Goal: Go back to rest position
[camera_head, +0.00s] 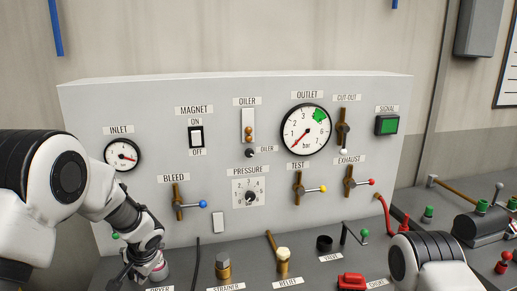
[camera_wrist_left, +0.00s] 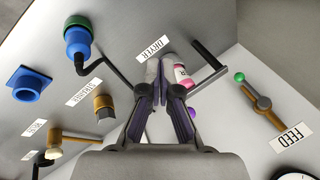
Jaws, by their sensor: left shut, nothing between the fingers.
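My left arm comes in from the left in the head view. Its gripper (camera_head: 143,272) is low at the front left of the panel, beside the DRYER label. In the left wrist view the left gripper's fingers (camera_wrist_left: 160,85) are closed together with nothing held between them. A pink and white cylinder (camera_wrist_left: 181,76) stands just beyond the fingertips; I cannot tell whether they touch it. Part of my right arm shows at the lower right of the head view, but its gripper is out of view.
The grey panel (camera_head: 275,220) carries gauges, levers and switches, including the BLEED valve (camera_head: 178,204). On the bench are a brass strainer (camera_head: 223,267), the RELIEF fitting (camera_head: 283,262) and a red part (camera_head: 352,282). The FEED lever (camera_wrist_left: 258,95) shows in the left wrist view.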

